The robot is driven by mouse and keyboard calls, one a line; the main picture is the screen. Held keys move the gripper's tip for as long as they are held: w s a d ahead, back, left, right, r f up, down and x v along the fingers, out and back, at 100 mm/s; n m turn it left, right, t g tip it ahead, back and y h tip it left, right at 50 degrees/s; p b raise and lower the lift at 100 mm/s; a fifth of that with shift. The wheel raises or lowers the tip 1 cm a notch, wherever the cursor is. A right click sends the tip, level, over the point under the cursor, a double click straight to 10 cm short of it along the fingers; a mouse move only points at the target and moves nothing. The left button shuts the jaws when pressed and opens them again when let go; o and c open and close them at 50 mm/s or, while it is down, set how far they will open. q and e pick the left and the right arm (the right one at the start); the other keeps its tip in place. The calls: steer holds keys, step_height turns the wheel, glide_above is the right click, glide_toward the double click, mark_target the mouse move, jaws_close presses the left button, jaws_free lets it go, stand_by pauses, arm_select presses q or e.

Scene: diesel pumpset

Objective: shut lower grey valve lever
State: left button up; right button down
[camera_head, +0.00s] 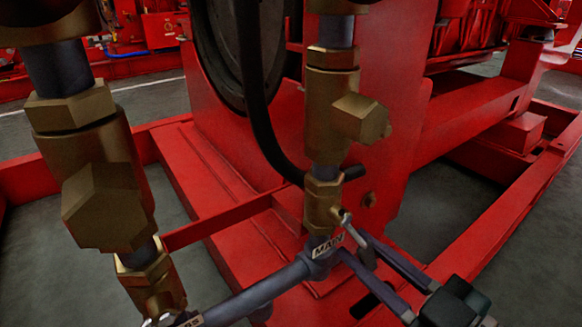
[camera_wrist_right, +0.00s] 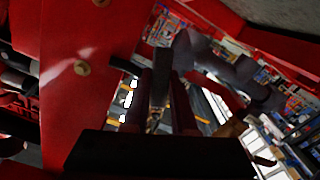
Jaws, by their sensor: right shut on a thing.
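The lever's far end is partly hidden by the fingers. My left gripper is not in view.
A second brass valve column (camera_head: 95,180) stands at the left. A grey pipe (camera_head: 260,290) runs low from the joint toward the bottom left. A black hose (camera_head: 258,110) hangs behind the valve. Red frame beams (camera_head: 515,215) surround it, with bare floor between.

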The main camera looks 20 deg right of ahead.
steer(key=shift+w+d+r+n+p, duration=0.2)
steer(key=shift+d+r+n+p, duration=0.25)
steer(key=shift+n, duration=0.45)
steer(key=n, duration=0.1)
steer(key=d+n+p, duration=0.1)
steer(key=r+n, duration=0.1)
steer(key=shift+w+d+r+n+p, duration=0.1)
steer(key=shift+w+d+n+p, duration=0.15)
steer(key=shift+n+p, duration=0.15)
steer(key=shift+w+d+r+n+p, duration=0.15)
steer(key=shift+r+n+p, duration=0.4)
steer(key=shift+n, duration=0.6)
steer(key=shift+d+r+n+p, duration=0.25)
steer(key=shift+r+n+p, duration=0.3)
steer(key=shift+n, duration=0.65)
steer(key=shift+w+d+r+n+p, duration=0.15)
steer(key=shift+r+n+p, duration=0.4)
steer(key=shift+n, duration=0.6)
steer(key=shift+s+r, duration=0.1)
steer(key=shift+r, duration=0.05)
steer(key=c, duration=0.7)
jaws_free()
steer(key=shift+d, duration=0.1)
steer(key=p+v, duration=0.2)
steer(key=v, duration=0.8)
